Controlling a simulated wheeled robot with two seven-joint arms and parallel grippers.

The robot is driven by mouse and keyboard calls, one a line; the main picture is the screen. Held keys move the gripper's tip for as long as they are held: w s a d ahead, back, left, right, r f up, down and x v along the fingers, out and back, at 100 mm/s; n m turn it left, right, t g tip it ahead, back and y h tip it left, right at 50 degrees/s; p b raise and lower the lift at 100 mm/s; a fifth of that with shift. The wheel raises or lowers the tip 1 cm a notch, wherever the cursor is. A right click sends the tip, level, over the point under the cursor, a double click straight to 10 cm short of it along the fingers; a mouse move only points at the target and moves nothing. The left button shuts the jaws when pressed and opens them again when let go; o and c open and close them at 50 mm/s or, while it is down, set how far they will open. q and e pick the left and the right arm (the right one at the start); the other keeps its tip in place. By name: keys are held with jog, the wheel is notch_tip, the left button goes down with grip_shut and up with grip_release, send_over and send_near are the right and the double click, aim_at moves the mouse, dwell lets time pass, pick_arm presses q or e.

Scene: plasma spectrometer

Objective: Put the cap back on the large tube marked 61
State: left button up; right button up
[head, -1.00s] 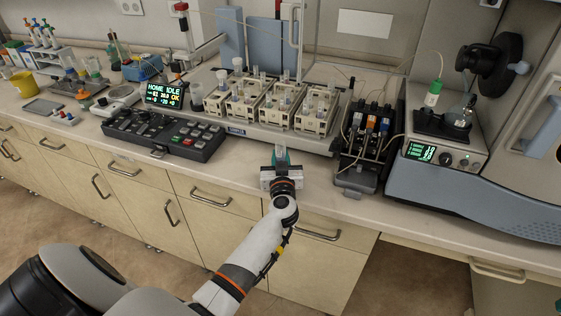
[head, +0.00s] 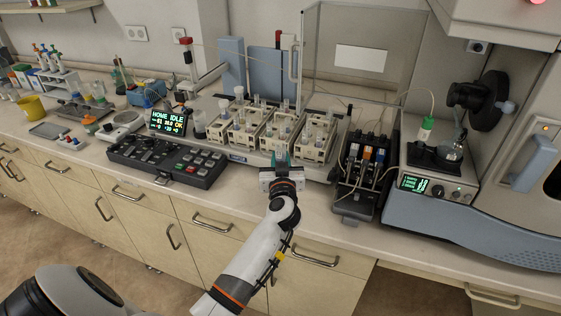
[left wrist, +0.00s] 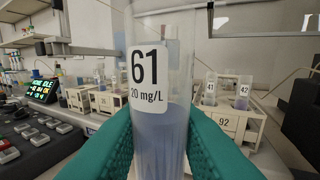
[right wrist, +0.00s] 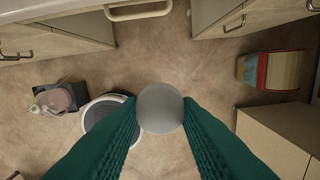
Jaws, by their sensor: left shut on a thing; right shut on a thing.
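My left gripper (head: 281,163) is shut on the large tube marked 61 (left wrist: 162,90) and holds it upright above the bench front, before the racks. In the left wrist view the tube is clear, with a white label reading 61 and 20 mg/L and bluish liquid in its lower part. Its top runs out of that view, so its mouth is hidden. My right gripper (right wrist: 160,122) is shut on a round, pale grey, smooth piece, seemingly the cap (right wrist: 160,108), held over the floor. The right gripper is not in the head view.
Several cream racks with tubes (head: 270,137) stand behind the left gripper. A control panel (head: 168,160) is to its left, a pump unit (head: 358,172) to its right. In the right wrist view, a round black-and-white object (right wrist: 100,118) stands on the floor.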

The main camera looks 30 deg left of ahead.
pick_arm(q)
jog(key=o, duration=0.5)
grip_shut()
jog(key=shift+s, duration=0.1)
pick_arm(e)
jog(key=shift+a, duration=0.1)
